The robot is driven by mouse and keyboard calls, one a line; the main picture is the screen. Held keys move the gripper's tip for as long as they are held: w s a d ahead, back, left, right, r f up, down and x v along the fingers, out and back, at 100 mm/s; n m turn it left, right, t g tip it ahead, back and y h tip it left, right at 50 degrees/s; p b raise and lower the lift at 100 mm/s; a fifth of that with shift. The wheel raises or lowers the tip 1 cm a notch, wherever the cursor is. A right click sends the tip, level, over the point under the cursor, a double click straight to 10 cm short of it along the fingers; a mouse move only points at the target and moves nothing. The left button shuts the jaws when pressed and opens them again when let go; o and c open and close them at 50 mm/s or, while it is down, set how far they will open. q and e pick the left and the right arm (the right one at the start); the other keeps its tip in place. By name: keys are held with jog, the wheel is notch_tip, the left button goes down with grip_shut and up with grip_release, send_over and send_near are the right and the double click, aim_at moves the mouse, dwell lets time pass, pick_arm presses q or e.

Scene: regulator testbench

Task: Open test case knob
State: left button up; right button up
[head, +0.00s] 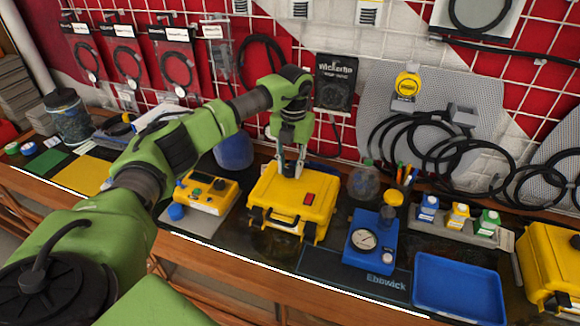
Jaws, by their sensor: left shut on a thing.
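The yellow test case (271,205) stands closed on the bench in the middle of the head view, with dark latches on its front and a red label on its top. My left gripper (290,170) reaches down from above to the rear part of the case top. Its fingers are shut on a small part there, which I take to be the test case knob. The fingers hide most of that knob, so I cannot see how far it is turned. My right gripper is not in view.
A yellow meter (207,190) stands left of the case. A blue gauge block (370,240), a blue tray (458,288) and a rack of small bottles (457,216) stand to the right. Another yellow case (552,265) is at the right edge. A grid wall with hanging cables rises behind.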

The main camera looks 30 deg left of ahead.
aim_at(292, 169)
pick_arm(q)
jog(key=shift+w+r+n, duration=0.1)
jog(key=shift+n, duration=0.8)
jog(key=o, duration=1.1)
jog(key=r, duration=1.2)
jog(key=shift+d, duration=0.2)
